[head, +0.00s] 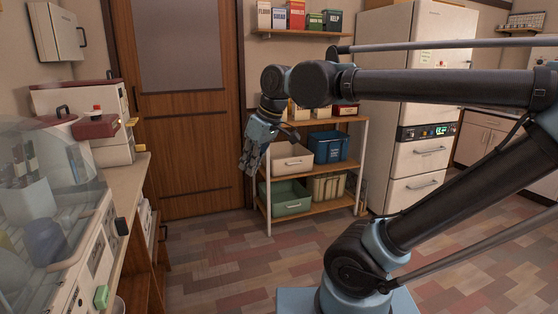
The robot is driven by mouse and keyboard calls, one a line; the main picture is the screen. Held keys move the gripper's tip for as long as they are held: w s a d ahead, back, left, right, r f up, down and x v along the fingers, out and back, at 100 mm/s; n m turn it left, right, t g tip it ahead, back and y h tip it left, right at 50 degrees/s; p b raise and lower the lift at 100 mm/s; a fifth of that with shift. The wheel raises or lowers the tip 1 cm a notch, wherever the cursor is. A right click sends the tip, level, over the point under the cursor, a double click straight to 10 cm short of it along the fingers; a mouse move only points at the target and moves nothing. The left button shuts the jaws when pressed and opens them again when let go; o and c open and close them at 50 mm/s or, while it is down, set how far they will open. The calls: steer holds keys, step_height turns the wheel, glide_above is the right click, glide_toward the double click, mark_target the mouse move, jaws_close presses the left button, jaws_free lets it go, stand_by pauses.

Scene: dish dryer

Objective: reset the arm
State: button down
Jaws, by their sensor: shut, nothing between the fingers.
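My arm reaches from the right across the middle of the head view, bent at its elbow. My gripper (250,158) hangs at the left end of the arm, pointing down. It is shut and empty, in the air in front of the wooden door and left of the shelf unit. It touches nothing that I can see. The dish dryer (75,262) stands on the counter at the left, with a clear domed cover and dishes inside.
A wooden counter (126,185) runs along the left. A shelf unit (314,197) with bins stands behind my gripper, beside the white fridge (399,70). The wooden door (183,150) is shut. The tiled floor (220,262) between counter and arm is clear.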

steer(key=w+d+f+m+h, duration=0.1)
steer(key=d+f+m, duration=0.2)
steer(key=d+f, duration=0.35)
steer(key=w+d+f+m+h, duration=0.1)
steer(key=w+d+f+m, duration=0.2)
steer(key=d, duration=0.6)
steer(key=s+d+f+m+h, duration=0.2)
steer(key=s+d+f+m, duration=0.3)
steer(key=d+f, duration=0.5)
steer(key=shift+s+d+f+m, duration=0.35)
steer(key=shift+s+d, duration=0.3)
steer(key=shift+d, duration=0.25)
